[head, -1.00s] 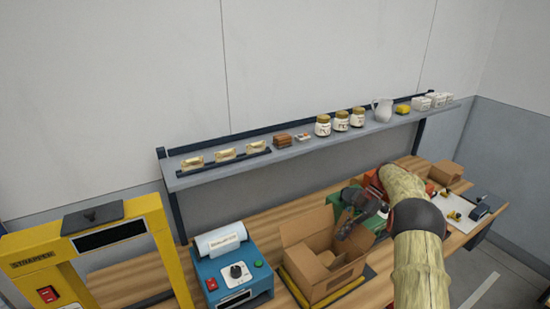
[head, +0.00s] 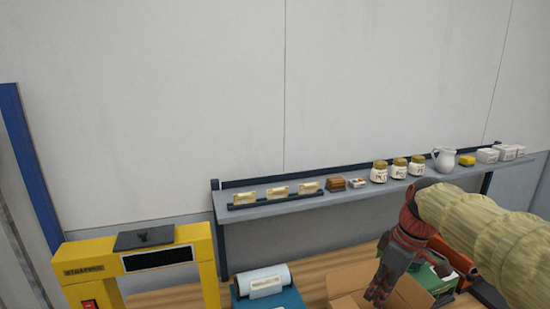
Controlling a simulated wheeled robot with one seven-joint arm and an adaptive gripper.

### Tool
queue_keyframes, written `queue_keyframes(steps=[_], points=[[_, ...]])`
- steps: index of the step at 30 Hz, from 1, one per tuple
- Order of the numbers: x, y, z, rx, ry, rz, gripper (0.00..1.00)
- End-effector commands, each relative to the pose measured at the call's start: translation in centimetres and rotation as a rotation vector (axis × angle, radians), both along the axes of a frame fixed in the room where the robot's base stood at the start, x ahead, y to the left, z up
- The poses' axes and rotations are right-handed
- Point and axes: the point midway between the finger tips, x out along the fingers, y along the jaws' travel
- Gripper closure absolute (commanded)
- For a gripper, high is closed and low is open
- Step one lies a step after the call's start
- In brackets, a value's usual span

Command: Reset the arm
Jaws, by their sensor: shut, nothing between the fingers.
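My arm reaches in from the right edge in a pale yellow sleeve, with a dark red and black wrist. My gripper (head: 376,297) points down in front of the open cardboard box (head: 345,284) on the wooden bench (head: 335,262). It is shut and holds nothing. I cannot tell how high its fingertips are above the box, and the lower part of the box is cut off by the picture's edge.
A yellow machine frame (head: 208,264) stands at left, beside a blue device (head: 289,299) with a white roll. A green box (head: 428,280) is behind my gripper. The wall shelf (head: 300,204) holds jars (head: 398,168) and a white jug (head: 443,159).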

Motion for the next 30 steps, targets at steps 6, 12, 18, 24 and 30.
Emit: queue_keyframes(steps=[6, 12, 18, 24, 30], points=[[-7.0, 2.5, 0.4, -0.048, -0.087, -0.264, 1.00], [-12.9, 3.7, -0.9, -0.040, -0.185, -0.503, 1.00], [-17.3, 4.3, -3.1, 0.008, -0.272, -0.696, 1.00], [-19.0, 4.4, -4.3, 0.044, -0.312, -0.787, 1.00], [-19.2, 4.4, -4.5, 0.048, -0.313, -0.799, 1.00]])
